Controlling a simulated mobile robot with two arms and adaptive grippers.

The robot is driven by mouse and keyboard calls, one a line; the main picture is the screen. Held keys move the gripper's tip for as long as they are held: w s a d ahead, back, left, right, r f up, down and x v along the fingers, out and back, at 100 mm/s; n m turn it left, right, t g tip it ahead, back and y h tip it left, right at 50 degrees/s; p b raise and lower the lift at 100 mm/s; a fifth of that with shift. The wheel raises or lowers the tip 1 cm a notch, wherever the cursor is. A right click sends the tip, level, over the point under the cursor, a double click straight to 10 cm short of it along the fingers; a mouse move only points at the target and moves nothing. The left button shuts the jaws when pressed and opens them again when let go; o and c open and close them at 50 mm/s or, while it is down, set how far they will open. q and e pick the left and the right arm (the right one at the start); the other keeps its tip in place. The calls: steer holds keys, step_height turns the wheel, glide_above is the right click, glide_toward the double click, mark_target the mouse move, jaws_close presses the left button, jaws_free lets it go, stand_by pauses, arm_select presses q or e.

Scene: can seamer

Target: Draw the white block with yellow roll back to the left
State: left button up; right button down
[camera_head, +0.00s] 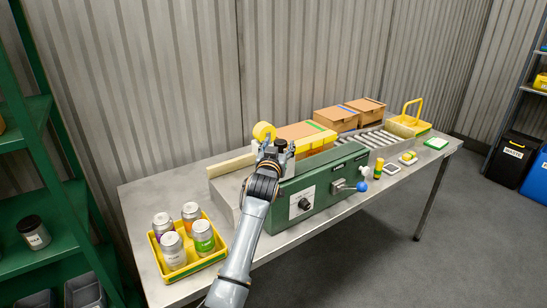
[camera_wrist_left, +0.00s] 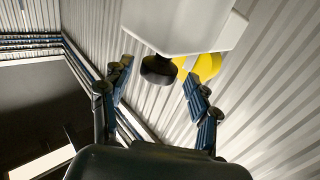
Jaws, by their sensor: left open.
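The white block shows large at the top of the left wrist view (camera_wrist_left: 185,25), with a round black knob (camera_wrist_left: 158,69) under it and the yellow roll (camera_wrist_left: 207,66) behind. In the head view the yellow roll (camera_head: 263,131) stands just beyond my left gripper (camera_head: 277,148), which hides most of the white block. In the wrist view my left gripper (camera_wrist_left: 160,92) is open, its fingers spread on either side of the knob. I cannot tell whether a finger touches the knob or block. My right gripper is not in view.
A yellow tray (camera_head: 188,262) with several cans is at the table's left end. Cardboard boxes (camera_head: 335,118) and a roller conveyor (camera_head: 375,138) lie to the right.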

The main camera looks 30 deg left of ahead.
arm_select(q)
steer(key=v, duration=1)
steer(key=shift+s, duration=0.15)
steer(key=s+d+f+m+g+h, duration=0.1)
steer(key=d+f+g, duration=0.15)
steer(key=f, duration=0.85)
steer(key=s+d+f+m+g+h+b, duration=0.1)
steer(key=d+f+h, duration=0.15)
steer(key=f, duration=0.85)
steer(key=s+d+f+m+g+h, duration=0.1)
steer(key=d+f+m, duration=0.15)
steer(key=f, duration=0.85)
steer(key=s+d+f+g+h+b, duration=0.1)
steer(key=s+d+f+g, duration=0.15)
steer(key=s+f, duration=0.6)
steer(key=s+d+f+g+h, duration=0.1)
steer(key=s+d+f+g, duration=0.3)
steer(key=f, duration=0.8)
steer(key=s+f+g, duration=0.1)
steer(key=s+f, duration=0.5)
steer(key=s, duration=0.7)
steer(key=s+d+f+m+g+b, duration=0.1)
steer(key=s+f, duration=0.5)
steer(key=s, duration=0.7)
steer(key=s+f+m+g, duration=0.1)
steer(key=s+f+g, duration=0.1)
steer(key=s+f, duration=0.5)
steer(key=s, duration=0.6)
steer(key=shift+d+g+b, duration=0.3)
steer(key=shift+d, duration=0.1)
